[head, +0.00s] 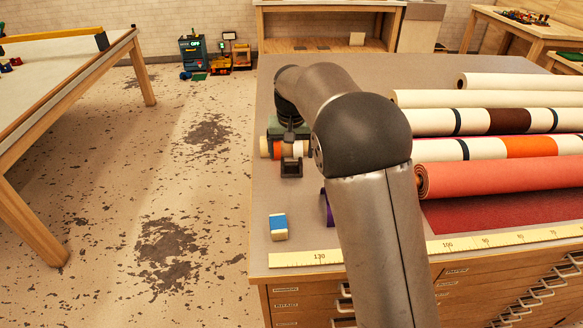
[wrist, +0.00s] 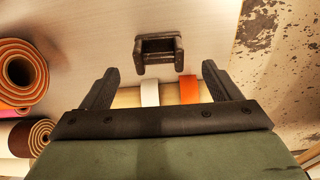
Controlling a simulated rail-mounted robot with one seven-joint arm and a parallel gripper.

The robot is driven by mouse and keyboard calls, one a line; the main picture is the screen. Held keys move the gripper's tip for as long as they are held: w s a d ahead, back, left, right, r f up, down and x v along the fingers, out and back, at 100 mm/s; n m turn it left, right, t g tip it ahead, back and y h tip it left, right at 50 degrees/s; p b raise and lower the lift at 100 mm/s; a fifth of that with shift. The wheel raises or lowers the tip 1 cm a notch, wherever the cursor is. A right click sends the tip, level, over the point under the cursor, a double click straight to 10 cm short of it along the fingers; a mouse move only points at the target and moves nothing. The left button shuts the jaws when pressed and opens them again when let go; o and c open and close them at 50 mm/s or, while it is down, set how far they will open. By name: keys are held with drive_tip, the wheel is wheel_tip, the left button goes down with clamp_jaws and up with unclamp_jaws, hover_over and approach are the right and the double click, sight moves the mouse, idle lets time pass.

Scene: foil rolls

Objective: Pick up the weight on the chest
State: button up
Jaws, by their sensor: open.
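A small dark weight (head: 291,168) with a raised, open-framed shape stands on the top of the drawer chest (head: 300,205), near its left edge. In the wrist view the weight (wrist: 158,54) is just beyond my fingertips, roughly centred between them and apart from both. My gripper (wrist: 160,78) is open and empty, its two dark fingers spread wide. In the head view my gripper (head: 289,136) is partly hidden behind my arm, at the weight's far side. The exact height gap between fingers and weight cannot be told.
Several rolls (head: 500,122) lie across the chest's right side; a banded roll (wrist: 190,90) passes beneath my gripper. A blue-and-white block (head: 278,227) and purple item (head: 327,208) are nearer the front. A yellow ruler (head: 320,257) lines the front edge. Floor drops away at left.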

sight(292, 167)
drive_tip(key=f, duration=0.3)
drive_tip(key=f+p, duration=0.1)
drive_tip(key=f, duration=0.1)
drive_tip(key=shift+w, duration=0.4)
drive_tip(key=c, duration=1.5)
drive_tip(key=shift+r, duration=0.15)
